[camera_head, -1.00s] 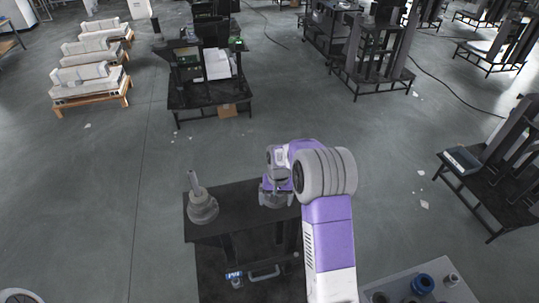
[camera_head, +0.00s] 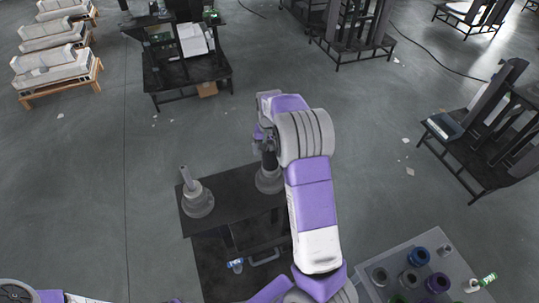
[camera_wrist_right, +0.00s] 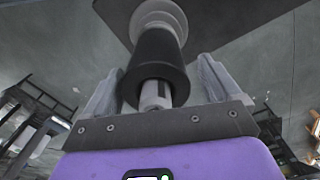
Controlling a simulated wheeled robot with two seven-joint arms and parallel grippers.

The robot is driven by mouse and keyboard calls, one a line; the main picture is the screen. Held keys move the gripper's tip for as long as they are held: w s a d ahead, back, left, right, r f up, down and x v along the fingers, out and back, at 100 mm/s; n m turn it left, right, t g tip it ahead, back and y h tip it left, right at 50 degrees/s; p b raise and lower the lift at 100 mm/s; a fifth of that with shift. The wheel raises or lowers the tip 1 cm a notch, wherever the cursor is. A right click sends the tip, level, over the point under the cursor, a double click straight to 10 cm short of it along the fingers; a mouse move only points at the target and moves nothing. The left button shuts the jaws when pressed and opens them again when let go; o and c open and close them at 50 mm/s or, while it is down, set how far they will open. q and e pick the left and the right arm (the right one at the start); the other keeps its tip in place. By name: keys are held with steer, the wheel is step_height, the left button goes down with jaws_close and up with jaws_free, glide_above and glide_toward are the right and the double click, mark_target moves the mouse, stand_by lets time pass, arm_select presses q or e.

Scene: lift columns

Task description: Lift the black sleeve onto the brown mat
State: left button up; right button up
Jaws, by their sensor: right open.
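The black sleeve (camera_wrist_right: 157,60) sits around a grey post (camera_wrist_right: 155,93) in the right wrist view, with the post's end poking out towards the camera. The stepped grey base (camera_wrist_right: 158,18) is beyond it. My right gripper (camera_wrist_right: 159,66) is open, one finger on each side of the sleeve with visible gaps. In the head view the right gripper (camera_head: 263,136) is above the sleeve's base (camera_head: 269,182), and the arm partly hides it. Another grey base with a bare post (camera_head: 197,197) stands to the left on the dark bench. No brown mat can be made out. My left gripper is out of view.
A grey table (camera_head: 400,250) at bottom right holds several coloured rings and a green-labelled bottle (camera_head: 487,280). A lower shelf carries a blue-topped item (camera_head: 236,265) beside a handle. Dark racks (camera_head: 490,135) stand to the right.

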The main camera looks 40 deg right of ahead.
steer(key=shift+f, duration=0.55)
steer(key=shift+s, duration=0.3)
steer(key=shift+w+f, duration=0.1)
steer(key=shift+w, duration=0.1)
steer(key=c, duration=1.2)
steer(key=shift+r+p, duration=0.75)
steer(key=shift+r, duration=8.45)
